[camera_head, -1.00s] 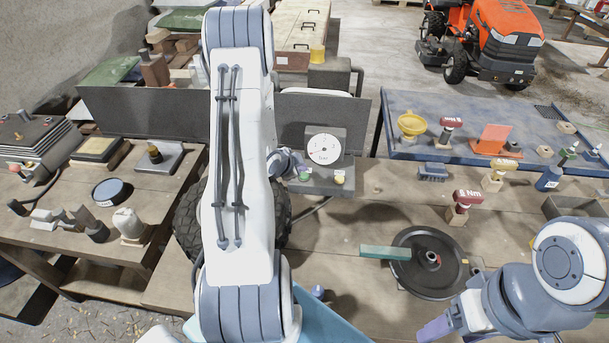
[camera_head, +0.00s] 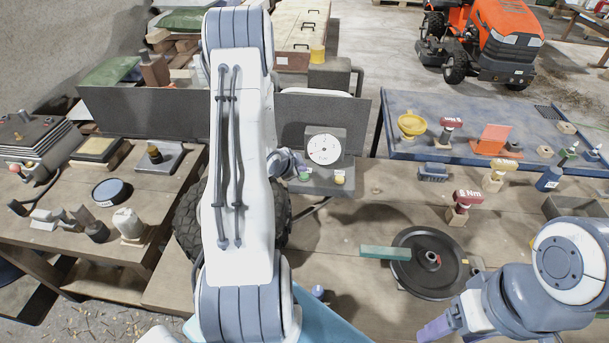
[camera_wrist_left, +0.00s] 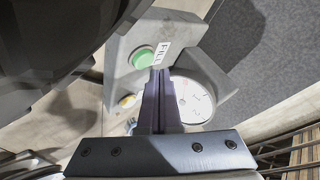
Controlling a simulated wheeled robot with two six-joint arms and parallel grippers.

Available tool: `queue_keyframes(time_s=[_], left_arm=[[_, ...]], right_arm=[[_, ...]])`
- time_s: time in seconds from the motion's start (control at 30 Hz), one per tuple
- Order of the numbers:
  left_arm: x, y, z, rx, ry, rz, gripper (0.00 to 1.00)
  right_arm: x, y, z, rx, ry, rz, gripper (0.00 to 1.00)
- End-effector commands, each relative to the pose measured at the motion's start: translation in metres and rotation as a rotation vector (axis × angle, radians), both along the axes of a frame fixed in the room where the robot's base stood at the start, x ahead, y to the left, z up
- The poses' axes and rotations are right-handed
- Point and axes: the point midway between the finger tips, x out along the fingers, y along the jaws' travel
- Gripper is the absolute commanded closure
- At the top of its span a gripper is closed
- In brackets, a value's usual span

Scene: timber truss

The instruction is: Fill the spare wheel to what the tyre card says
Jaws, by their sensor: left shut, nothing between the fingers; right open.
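A grey inflator unit with a white round dial (camera_head: 324,149) stands at the bench's back. Its green button (camera_head: 304,176) and yellow button (camera_head: 339,179) are on the front. In the left wrist view the green button (camera_wrist_left: 143,58) sits beside a label reading FILL. The dial (camera_wrist_left: 193,100) is partly behind my fingers there, its reading too small to tell. My left gripper (camera_head: 300,168) is shut and empty, its tips close by the green button; contact cannot be told. A black tyre (camera_head: 188,226) stands behind my left arm, partly hidden. My right gripper (camera_head: 433,330) is open at lower right. I cannot make out a tyre card.
A dark round disc (camera_head: 407,262) with a green bar (camera_head: 384,252) lies on the bench. Grey panels rise behind the inflator.

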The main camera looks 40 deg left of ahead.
Motion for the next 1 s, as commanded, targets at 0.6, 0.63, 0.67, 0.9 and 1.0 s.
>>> queue_keyframes(time_s=[0.6, 0.63, 0.67, 0.9, 1.0], left_arm=[[-0.0005, -0.0001, -0.0093, 0.0, 0.0, 0.0, 1.0], [-0.0005, -0.0001, -0.0094, 0.0, 0.0, 0.0, 1.0], [-0.0006, 0.0, -0.0092, 0.0, 0.0, 0.0, 1.0], [-0.0006, -0.0001, -0.0083, 0.0, 0.0, 0.0, 1.0], [-0.0005, 0.0, -0.0089, 0.0, 0.0, 0.0, 1.0]], right_arm=[[0.0, 0.0, -0.0098, 0.0, 0.0, 0.0, 0.29], [0.0, 0.0, -0.0099, 0.0, 0.0, 0.0, 0.29], [0.0, 0.0, -0.0098, 0.0, 0.0, 0.0, 0.29], [0.0, 0.0, -0.0089, 0.0, 0.0, 0.0, 0.29], [0.0, 0.0, -0.0093, 0.0, 0.0, 0.0, 0.29]])
